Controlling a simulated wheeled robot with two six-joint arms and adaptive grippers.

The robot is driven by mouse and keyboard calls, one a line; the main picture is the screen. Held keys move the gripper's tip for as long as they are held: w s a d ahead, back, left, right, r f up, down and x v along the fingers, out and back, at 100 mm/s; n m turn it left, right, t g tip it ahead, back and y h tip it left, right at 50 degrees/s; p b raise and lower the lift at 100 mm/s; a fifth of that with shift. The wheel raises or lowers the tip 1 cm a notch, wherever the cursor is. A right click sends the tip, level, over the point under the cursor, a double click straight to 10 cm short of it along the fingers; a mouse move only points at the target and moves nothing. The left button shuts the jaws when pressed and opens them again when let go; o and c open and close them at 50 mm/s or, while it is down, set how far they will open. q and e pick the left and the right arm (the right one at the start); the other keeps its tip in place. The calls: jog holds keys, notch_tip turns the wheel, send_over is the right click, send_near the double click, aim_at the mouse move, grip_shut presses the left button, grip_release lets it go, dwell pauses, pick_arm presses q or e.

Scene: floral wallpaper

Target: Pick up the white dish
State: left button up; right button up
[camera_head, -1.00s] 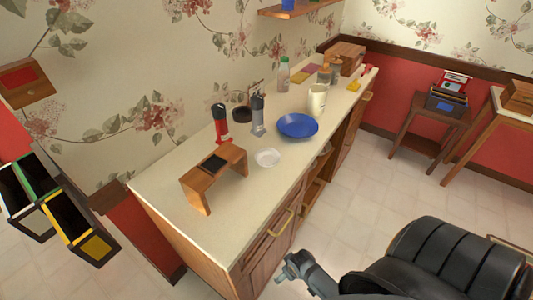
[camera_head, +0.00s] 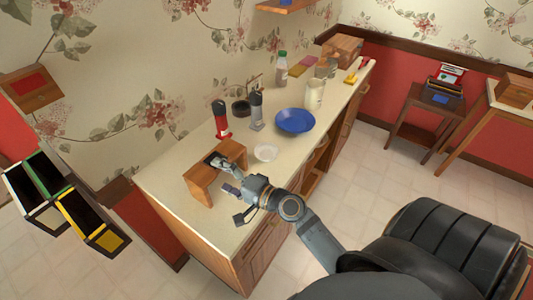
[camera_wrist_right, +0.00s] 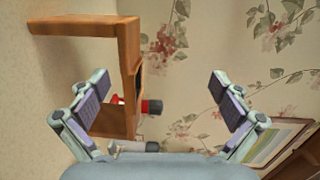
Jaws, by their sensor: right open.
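The dish does not show in that view. My left gripper is not in view.
The counter's front edge runs close by my right arm. The near left counter is bare.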

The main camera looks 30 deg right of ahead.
aim_at(268, 160)
jog(key=w+d+f+m+t+h, duration=0.1)
jog(key=w+d+m+h, duration=0.1)
jog(key=d+m+h, duration=0.65)
jog(key=w+d+f+m+t+h, duration=0.1)
jog(key=w+d+m+h, duration=0.35)
jog(key=m, duration=0.75)
jog(key=s+d+f+m+g, duration=0.1)
jog(key=d+f+m, duration=0.1)
jog(key=s+d+f+m+g, duration=0.1)
jog(key=d+f+m+g, duration=0.1)
jog(key=f+m, duration=0.1)
jog(key=s+d+f+m+g, duration=0.1)
jog(key=f+m, duration=0.1)
jog(key=shift+s+d+f+g, duration=0.15)
jog(key=shift+d+f+g, duration=0.15)
jog(key=shift+d, duration=0.1)
jog(key=shift+s+f+m+g, duration=0.1)
jog(key=shift+f+m+g, duration=0.2)
jog(key=shift+f+m, duration=0.15)
jog(key=x, duration=0.5)
jog(key=shift+d+p, duration=0.1)
jog(key=shift+p, duration=0.25)
jog(key=shift+w+d, duration=0.15)
jog(key=shift+w, duration=0.35)
jog(key=x, duration=0.4)
jog(key=shift+w+d+f, duration=0.15)
jog(key=shift+w, duration=0.05)
jog(key=shift+s, duration=0.15)
jog(key=shift+c, duration=0.8)
jog(key=c, duration=0.7)
